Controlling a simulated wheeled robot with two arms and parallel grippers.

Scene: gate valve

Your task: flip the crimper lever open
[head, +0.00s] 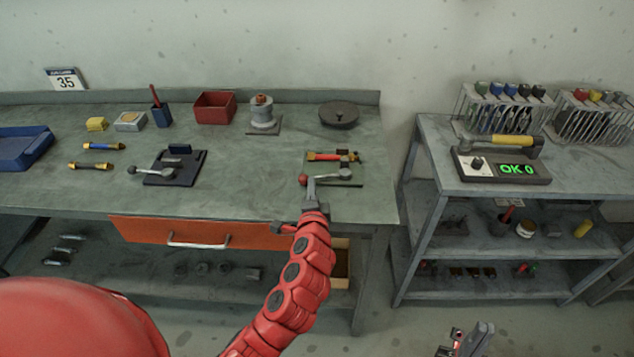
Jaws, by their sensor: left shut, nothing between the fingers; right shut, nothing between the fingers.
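A flat lever tool with a red ball knob (303,180) and a pale metal arm (340,174) lies at the right of the green bench. A second lever tool, a black base plate (187,172) with a pale lever (150,172), sits at the left. Neither is labelled, so I cannot tell for certain which is the crimper. My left gripper (311,183) is shut and empty, right beside the red knob and partly covering that tool. Whether they touch is unclear. My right gripper (470,338) is shut and empty, low at the bottom right, away from the bench.
A red-handled tool (325,156) lies just behind the red-knob tool. A dark round disc (339,115), a valve-like part (263,115) and a red bin (214,107) stand at the back. A grey rack (436,150) with a display unit (503,166) stands right. The bench middle is clear.

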